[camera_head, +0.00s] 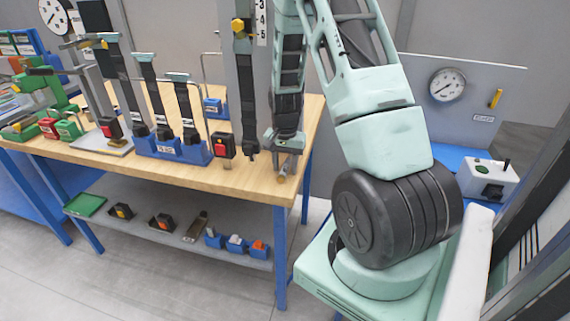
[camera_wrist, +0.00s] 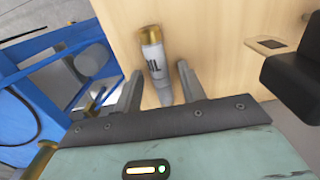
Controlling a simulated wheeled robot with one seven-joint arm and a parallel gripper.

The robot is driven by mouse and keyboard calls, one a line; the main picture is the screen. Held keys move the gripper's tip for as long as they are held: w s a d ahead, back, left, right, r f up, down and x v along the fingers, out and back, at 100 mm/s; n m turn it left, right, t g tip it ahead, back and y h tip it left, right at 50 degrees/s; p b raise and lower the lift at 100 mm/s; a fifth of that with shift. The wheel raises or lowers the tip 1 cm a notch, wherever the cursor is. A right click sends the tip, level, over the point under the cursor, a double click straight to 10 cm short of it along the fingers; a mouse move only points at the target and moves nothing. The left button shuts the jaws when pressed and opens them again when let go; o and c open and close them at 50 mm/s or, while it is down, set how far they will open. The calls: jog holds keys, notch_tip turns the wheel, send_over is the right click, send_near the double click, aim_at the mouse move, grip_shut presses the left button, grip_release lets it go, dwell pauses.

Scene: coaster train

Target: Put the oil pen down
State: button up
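The oil pen (camera_wrist: 158,72) is a grey-white cylinder with a gold end and dark lettering. In the wrist view it lies between the two fingers of my gripper (camera_wrist: 158,78), over the wooden tabletop. Wood shows between the pen and each finger, so the fingers appear apart and not closed on it. In the head view my gripper (camera_head: 285,150) points down at the right end of the workbench (camera_head: 262,183), close to its front edge. A small tan end of the pen (camera_head: 282,178) shows just below the gripper. Its lower part is hidden in the wrist view.
A red-button box (camera_head: 224,146) stands left of my gripper. A blue rack (camera_head: 172,148) with upright tools is farther left. The bench's right edge and blue leg (camera_head: 281,255) are close. A lower shelf (camera_head: 150,233) holds small boxes. A gauge panel (camera_head: 448,85) stands at right.

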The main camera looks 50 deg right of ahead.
aim_at(285, 166)
jog(key=shift+r, duration=0.1)
notch_tip(285, 166, up, 8)
jog(key=shift+f+b, duration=0.15)
jog(key=shift+b, duration=0.2)
dwell(0.6)
